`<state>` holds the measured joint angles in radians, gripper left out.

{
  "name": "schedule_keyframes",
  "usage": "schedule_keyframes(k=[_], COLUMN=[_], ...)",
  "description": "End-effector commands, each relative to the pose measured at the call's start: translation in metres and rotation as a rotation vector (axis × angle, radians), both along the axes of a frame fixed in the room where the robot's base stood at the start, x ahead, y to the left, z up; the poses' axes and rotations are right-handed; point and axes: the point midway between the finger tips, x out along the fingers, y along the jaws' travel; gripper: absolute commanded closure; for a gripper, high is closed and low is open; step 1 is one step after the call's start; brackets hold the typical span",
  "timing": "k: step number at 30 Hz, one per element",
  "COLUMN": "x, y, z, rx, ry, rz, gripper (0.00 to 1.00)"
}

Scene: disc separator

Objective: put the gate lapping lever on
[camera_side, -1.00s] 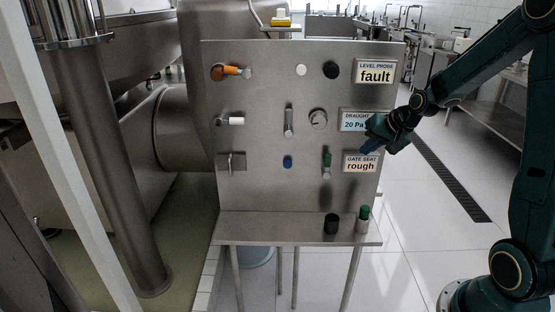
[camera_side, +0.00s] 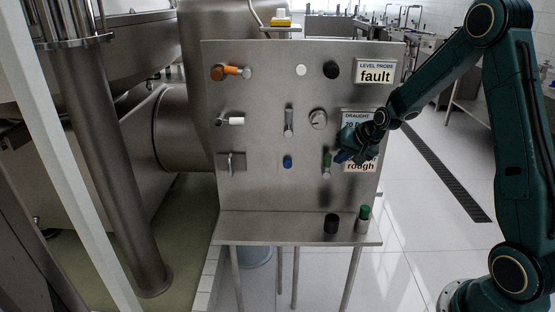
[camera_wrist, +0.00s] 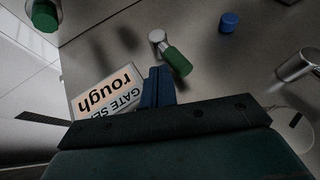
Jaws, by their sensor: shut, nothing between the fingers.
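A small green-handled lever (camera_side: 327,162) stands on the upright panel beside the gate seat display. Its green grip is up and its silver pivot is below. It also shows in the wrist view (camera_wrist: 178,61); no label on it is readable. The gate seat display (camera_side: 361,167) reads "rough" and is partly covered by my gripper in the side view; it shows upside down in the wrist view (camera_wrist: 103,90). My gripper (camera_side: 341,157) is shut and empty, just right of the green grip. Its blue fingers (camera_wrist: 158,86) appear close to the grip, without a clear touch.
A blue button (camera_side: 287,162) and a silver-handled lever (camera_side: 289,121) sit left of the green lever. A round knob (camera_side: 318,119) is above it.

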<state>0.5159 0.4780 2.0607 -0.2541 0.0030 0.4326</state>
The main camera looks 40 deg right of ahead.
Motion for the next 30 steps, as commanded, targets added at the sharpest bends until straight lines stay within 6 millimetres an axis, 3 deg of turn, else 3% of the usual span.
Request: schedule_keyframes(k=[30], x=[0.0064], y=[0.0055], z=[0.0024], rx=[-0.048], ry=[0.047], rz=[0.0], gripper=[1.0])
